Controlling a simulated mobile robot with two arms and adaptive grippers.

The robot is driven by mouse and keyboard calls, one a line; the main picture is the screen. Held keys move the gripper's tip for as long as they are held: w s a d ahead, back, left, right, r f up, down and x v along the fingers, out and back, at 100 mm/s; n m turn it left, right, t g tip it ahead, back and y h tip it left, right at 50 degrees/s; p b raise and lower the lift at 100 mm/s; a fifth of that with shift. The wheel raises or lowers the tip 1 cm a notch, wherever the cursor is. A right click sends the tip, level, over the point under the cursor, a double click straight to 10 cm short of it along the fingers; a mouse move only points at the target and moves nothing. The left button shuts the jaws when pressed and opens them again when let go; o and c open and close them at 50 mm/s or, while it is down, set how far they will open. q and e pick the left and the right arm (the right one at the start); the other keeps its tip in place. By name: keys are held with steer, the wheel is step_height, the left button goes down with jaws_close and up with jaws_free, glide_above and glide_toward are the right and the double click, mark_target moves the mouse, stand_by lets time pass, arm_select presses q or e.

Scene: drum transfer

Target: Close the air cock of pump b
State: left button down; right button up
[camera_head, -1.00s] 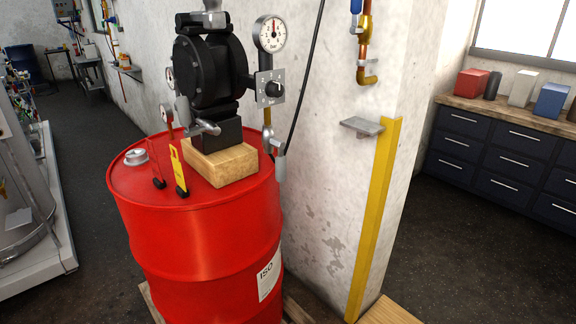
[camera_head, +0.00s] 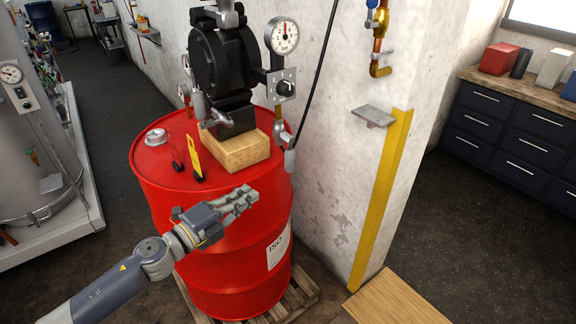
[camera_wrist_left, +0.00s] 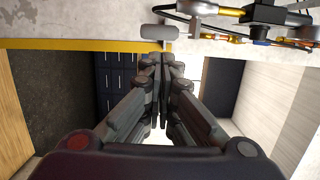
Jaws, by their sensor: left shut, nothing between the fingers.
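A black pump (camera_head: 222,62) stands on a wooden block on the red drum (camera_head: 212,235). I see no label telling whether it is pump b. A round gauge (camera_head: 284,37) and a black knob on a grey plate (camera_head: 286,88) are at its right side. A blue handle (camera_head: 372,3) sits on the copper pipe (camera_head: 379,45) on the wall, cut by the top edge; I cannot tell whether this is the air cock. My left gripper (camera_head: 250,193) is shut and empty, in front of the drum and below the pump. Its closed fingers (camera_wrist_left: 163,62) fill the middle of the left wrist view.
A small grey shelf (camera_head: 373,116) and a yellow corner guard (camera_head: 382,200) are on the wall right of the drum. A black hose (camera_head: 318,72) hangs by the pump. Dark drawers (camera_head: 515,135) stand at the right.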

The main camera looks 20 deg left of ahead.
arm_select(q)
steer(key=w, duration=0.1)
steer(key=p, duration=0.4)
glide_toward(293, 163)
steer(key=x, duration=0.4)
steer(key=shift+w+d, duration=0.1)
steer(key=shift+w, duration=0.1)
steer(key=shift+x, duration=0.75)
